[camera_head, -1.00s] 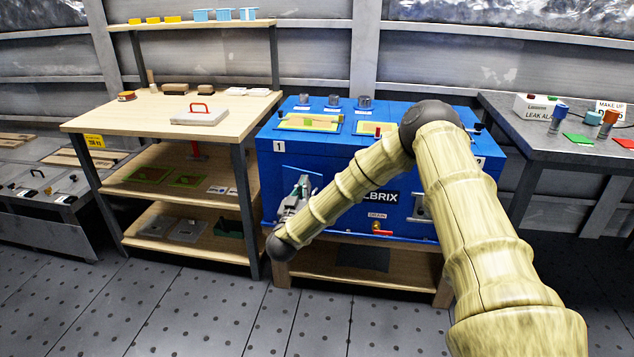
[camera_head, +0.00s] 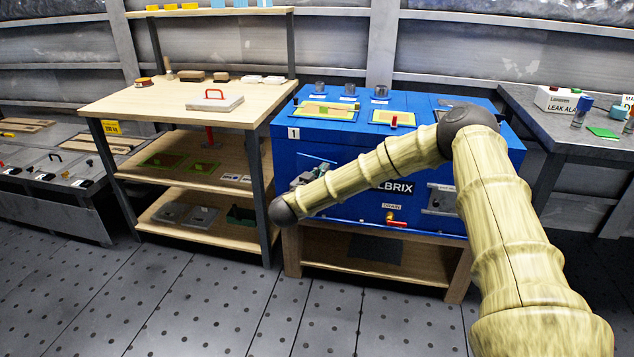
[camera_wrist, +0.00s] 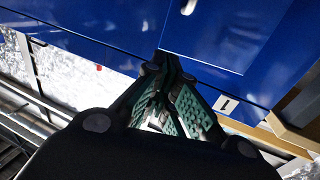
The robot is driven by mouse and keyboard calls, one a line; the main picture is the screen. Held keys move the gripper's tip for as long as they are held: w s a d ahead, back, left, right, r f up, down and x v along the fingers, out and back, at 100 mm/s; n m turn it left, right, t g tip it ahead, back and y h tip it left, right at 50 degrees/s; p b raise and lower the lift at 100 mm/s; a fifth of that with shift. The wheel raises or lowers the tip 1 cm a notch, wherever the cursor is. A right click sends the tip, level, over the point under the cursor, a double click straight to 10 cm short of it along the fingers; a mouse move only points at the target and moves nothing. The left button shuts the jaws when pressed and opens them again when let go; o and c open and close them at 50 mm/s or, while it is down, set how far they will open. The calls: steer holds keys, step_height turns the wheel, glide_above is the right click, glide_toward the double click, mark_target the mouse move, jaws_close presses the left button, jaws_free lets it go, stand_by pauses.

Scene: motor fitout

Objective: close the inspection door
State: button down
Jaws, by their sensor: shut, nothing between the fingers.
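The inspection door (camera_wrist: 225,35) looks like the blue panel on the front of the blue machine (camera_head: 350,145), near the label 1. It also shows in the head view (camera_head: 317,163), partly hidden by my arm and gripper. In the wrist view its lower edges lie close to the surrounding face, and a small round fitting (camera_wrist: 188,6) sits on it. I cannot tell whether it is fully flush. My gripper (camera_wrist: 168,62) is shut and empty, its fingertips at the door's lower corner, touching or very near. In the head view my gripper (camera_head: 308,178) is mostly behind my forearm.
A wooden workbench (camera_head: 130,106) with shelves stands left of the machine. A red-handled drain valve (camera_head: 395,222) sticks out low on the machine's front. A grey table (camera_head: 540,125) stands at the right. The floor in front is clear.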

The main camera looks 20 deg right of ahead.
mark_target(332, 165)
steer(key=shift+b+x, duration=0.45)
steer(key=shift+x, duration=2.65)
steer(key=shift+w+a+r+p, duration=0.1)
steer(key=shift+w+a+p, duration=0.05)
steer(key=shift+p, duration=0.3)
